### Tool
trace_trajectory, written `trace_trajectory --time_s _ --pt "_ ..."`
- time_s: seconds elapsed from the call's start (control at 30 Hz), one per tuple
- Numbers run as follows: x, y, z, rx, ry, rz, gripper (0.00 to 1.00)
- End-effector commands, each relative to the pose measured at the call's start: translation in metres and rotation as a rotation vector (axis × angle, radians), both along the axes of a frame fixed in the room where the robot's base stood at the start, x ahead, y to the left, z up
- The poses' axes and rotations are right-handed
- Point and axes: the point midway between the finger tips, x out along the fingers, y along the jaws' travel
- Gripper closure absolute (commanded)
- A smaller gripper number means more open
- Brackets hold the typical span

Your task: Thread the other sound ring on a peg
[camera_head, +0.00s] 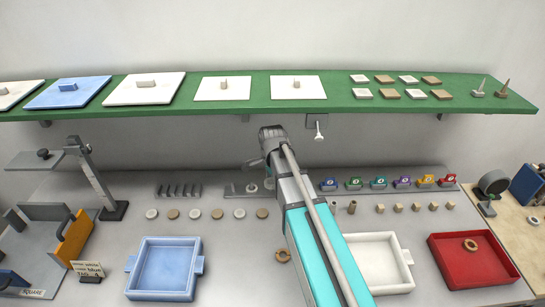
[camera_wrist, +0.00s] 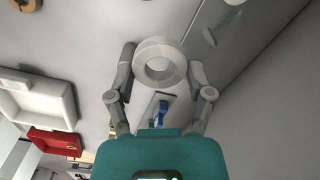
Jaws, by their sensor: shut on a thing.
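My gripper (camera_wrist: 160,66) is shut on a pale grey ring (camera_wrist: 160,45) in the wrist view, one finger on each side. In the head view my gripper (camera_head: 271,134) is in front of the wall below the green shelf. The held ring cannot be made out there. A grey base (camera_head: 234,190) with small upright parts stands on the bench below my gripper, partly hidden by my arm.
A tan ring (camera_head: 283,256) lies on the bench, and another (camera_head: 470,244) lies in the red tray (camera_head: 445,262). A blue tray (camera_head: 150,285) and a white tray (camera_head: 405,262) flank my arm. The green shelf (camera_head: 335,102) overhangs the bench near my gripper.

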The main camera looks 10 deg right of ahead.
Motion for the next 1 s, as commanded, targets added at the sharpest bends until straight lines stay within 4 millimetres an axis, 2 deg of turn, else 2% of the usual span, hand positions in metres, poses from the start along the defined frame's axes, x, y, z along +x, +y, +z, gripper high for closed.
trace_trajectory --time_s 0.3,0.47,0.8,1.0 --pt "0.001 -0.009 0.0 0.0 0.0 -0.013 0.77" --pt "0.009 -0.011 0.003 0.0 0.0 -0.005 0.77" --pt "0.059 -0.018 0.02 0.0 0.0 0.069 0.77" --pt "0.08 -0.021 0.026 0.0 0.0 0.109 0.77"
